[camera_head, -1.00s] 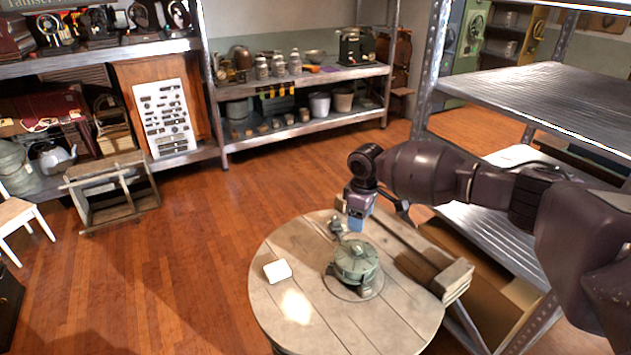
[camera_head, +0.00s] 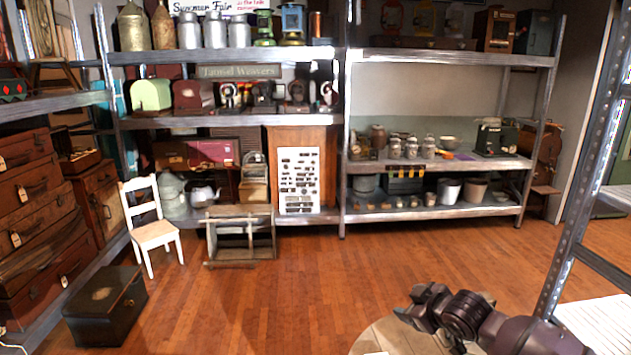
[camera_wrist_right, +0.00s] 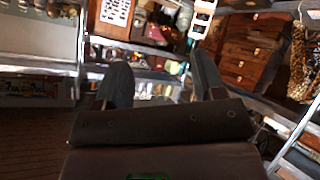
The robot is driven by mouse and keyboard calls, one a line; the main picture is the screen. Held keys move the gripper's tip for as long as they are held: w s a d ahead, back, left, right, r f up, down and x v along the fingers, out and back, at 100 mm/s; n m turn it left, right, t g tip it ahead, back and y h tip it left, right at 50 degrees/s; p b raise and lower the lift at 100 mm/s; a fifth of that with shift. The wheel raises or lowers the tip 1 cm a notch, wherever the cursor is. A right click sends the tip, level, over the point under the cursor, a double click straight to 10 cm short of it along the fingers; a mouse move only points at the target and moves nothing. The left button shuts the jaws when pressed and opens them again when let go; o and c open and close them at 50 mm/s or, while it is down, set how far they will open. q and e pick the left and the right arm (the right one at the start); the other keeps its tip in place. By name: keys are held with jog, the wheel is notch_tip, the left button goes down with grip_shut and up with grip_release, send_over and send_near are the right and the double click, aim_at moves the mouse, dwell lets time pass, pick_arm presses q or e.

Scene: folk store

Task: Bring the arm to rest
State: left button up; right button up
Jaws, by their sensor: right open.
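My right gripper (camera_head: 418,308) is at the lower right of the head view, above the round wooden table (camera_head: 385,336). In the right wrist view its two dark fingers (camera_wrist_right: 160,78) stand apart with nothing between them. The right arm comes in from the lower right corner. Only the far edge of the table shows, and its top is mostly cut off below the frame. My left gripper is in neither view.
A metal shelf post (camera_head: 572,215) stands to the right of my right arm. A white chair (camera_head: 154,232), a black chest (camera_head: 105,305) and a wooden crate (camera_head: 240,238) stand on the floor at the left. Loaded shelves line the back. The wooden floor (camera_head: 300,290) in the middle is clear.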

jog(key=s+d+f+m+h, duration=0.1)
jog(key=s+d+f+m, duration=0.1)
jog(key=s+f, duration=0.4)
jog(key=s+d+f+m+h, duration=0.2)
jog(key=s+f+m, duration=0.2)
jog(key=s, duration=1.3)
jog(key=s+d+f+m+t+h, duration=0.1)
jog(key=s+d+f+m, duration=0.1)
jog(key=s+f, duration=0.6)
jog(key=s+m, duration=0.1)
jog(key=s, duration=0.2)
jog(key=shift+s, duration=0.35)
jog(key=shift+a+f, duration=0.1)
